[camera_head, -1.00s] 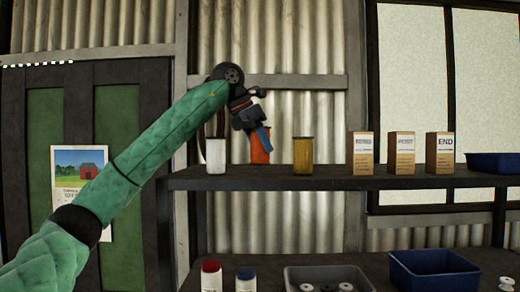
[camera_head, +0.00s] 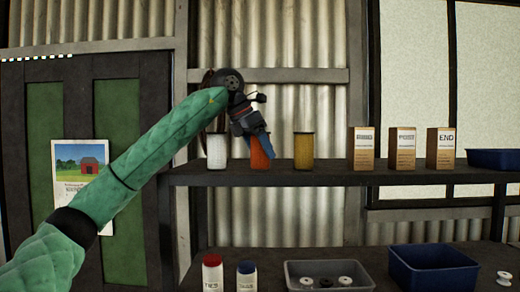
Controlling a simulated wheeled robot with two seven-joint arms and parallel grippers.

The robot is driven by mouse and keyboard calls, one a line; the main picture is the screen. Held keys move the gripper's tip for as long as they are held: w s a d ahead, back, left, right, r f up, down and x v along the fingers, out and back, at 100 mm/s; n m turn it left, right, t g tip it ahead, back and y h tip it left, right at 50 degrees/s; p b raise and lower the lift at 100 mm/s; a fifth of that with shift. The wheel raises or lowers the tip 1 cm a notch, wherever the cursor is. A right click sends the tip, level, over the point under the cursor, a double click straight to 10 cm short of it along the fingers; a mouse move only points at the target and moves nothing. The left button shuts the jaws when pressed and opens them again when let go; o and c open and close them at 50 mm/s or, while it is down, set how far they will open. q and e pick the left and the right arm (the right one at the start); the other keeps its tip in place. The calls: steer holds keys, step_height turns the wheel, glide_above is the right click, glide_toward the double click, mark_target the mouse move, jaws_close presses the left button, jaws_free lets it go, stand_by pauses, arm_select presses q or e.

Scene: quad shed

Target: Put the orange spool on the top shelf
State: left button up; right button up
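The orange spool (camera_head: 258,162) stands upright on the top shelf (camera_head: 330,177), between a white spool (camera_head: 216,151) and a yellow spool (camera_head: 303,151). Its base appears to be at shelf level. My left gripper (camera_head: 264,146) reaches down to it from the upper left, with its blue fingers around the spool. It looks shut on the spool; the near finger covers part of it, and the far finger is hidden. My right gripper is not in view.
Several cardboard boxes (camera_head: 402,150) and a blue bin (camera_head: 493,159) stand to the right on the top shelf. Below are two capped bottles (camera_head: 246,277), a grey tray (camera_head: 330,265) with small spools and a blue bin (camera_head: 433,268). Shelf between yellow spool and boxes is clear.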

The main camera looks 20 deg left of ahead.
arm_select(q)
steer(key=shift+r, duration=0.1)
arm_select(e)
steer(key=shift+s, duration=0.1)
arm_select(q)
steer(key=shift+r, duration=0.1)
steer(key=shift+s+r, duration=0.1)
steer(key=shift+s+a+r+b, duration=0.1)
steer(key=shift+a+r+b, duration=0.15)
steer(key=shift+r+b, duration=0.1)
steer(key=b+v, duration=0.3)
steer(key=v, duration=0.8)
steer(key=shift+b, duration=0.4)
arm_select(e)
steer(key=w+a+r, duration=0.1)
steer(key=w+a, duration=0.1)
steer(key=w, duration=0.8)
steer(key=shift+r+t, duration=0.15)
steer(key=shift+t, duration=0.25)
arm_select(q)
steer(key=shift+d, duration=0.1)
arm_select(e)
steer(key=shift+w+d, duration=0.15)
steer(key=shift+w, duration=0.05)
arm_select(q)
steer(key=shift+f, duration=0.1)
